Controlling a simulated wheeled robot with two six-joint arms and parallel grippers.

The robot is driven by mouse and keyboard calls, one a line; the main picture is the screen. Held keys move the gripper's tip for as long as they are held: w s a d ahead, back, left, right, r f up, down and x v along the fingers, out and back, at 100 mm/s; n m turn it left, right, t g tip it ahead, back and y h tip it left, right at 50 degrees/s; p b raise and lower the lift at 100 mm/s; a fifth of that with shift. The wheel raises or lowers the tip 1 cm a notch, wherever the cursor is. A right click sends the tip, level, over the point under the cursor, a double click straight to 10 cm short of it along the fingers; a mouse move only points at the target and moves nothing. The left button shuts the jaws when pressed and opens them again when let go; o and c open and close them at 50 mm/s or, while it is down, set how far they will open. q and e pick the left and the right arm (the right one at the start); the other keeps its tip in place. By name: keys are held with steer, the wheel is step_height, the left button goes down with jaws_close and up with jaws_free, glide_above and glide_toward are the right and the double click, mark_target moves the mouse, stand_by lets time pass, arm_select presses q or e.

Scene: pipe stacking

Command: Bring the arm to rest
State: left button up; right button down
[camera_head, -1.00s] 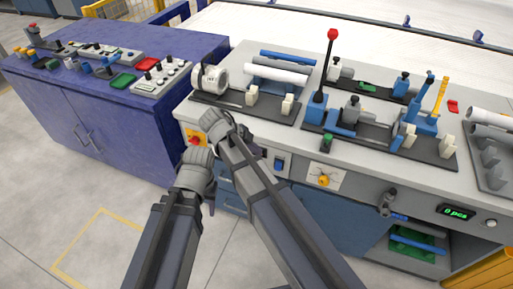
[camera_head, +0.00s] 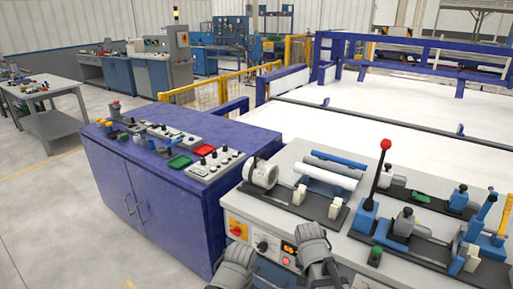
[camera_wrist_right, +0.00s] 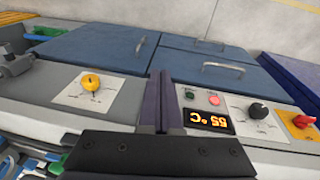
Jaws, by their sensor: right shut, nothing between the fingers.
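My right gripper (camera_wrist_right: 161,100) is shut and empty in the right wrist view, its two dark fingers together in front of the workbench's control panel. In the head view, my right arm's grey end (camera_head: 314,252) is at the bottom, by the bench's front edge. My left arm's grey end (camera_head: 237,266) is just left of it, lower in the picture. Its fingers are hidden. Neither arm shows a pipe in it. A white pipe (camera_head: 328,178) and a blue pipe (camera_head: 340,162) lie on the bench, apart from both grippers.
The bench front has a display (camera_wrist_right: 208,121), a black knob (camera_wrist_right: 258,110), a red-and-yellow switch (camera_wrist_right: 301,121) and a yellow knob (camera_wrist_right: 91,82). A red-topped lever (camera_head: 386,145) stands on the bench. A purple cabinet (camera_head: 160,205) is to the left, with open floor before it.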

steer(key=s+a+r+n+p, duration=0.8)
steer(key=a+r+n+p, duration=0.1)
steer(key=a+n, duration=0.1)
steer(key=shift+s+a+g+y, duration=0.2)
steer(key=shift+a+g+y, duration=0.2)
steer(key=shift+a, duration=0.05)
stand_by(0.9)
